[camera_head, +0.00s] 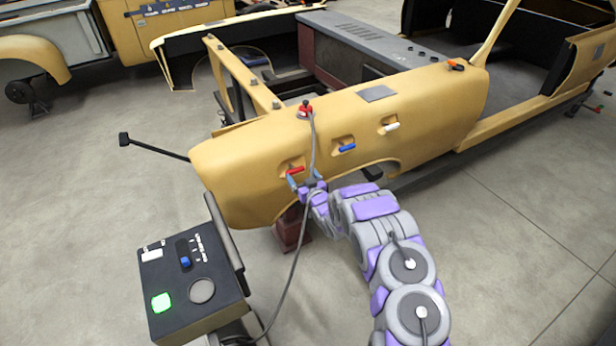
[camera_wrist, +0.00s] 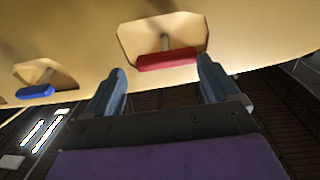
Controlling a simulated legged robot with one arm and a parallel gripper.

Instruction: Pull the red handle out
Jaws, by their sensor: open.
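The red handle (camera_head: 294,170) sits in a recess on the side of the yellow car shell (camera_head: 243,158). In the wrist view the red handle (camera_wrist: 168,60) is a short bar at the lower edge of its recess, joined to the panel by a thin stem. My gripper (camera_head: 304,181) is at the red handle in the head view. In the wrist view my gripper (camera_wrist: 162,82) has its two blue-grey fingers apart, one toward each end of the handle. The handle lies just beyond and between the fingertips. I cannot tell whether a finger touches it.
A blue handle (camera_head: 347,148) and a white handle (camera_head: 391,127) sit in recesses farther right on the same panel. A black control box (camera_head: 192,282) with a lit green button stands at the lower left. A grey cable hangs near my arm.

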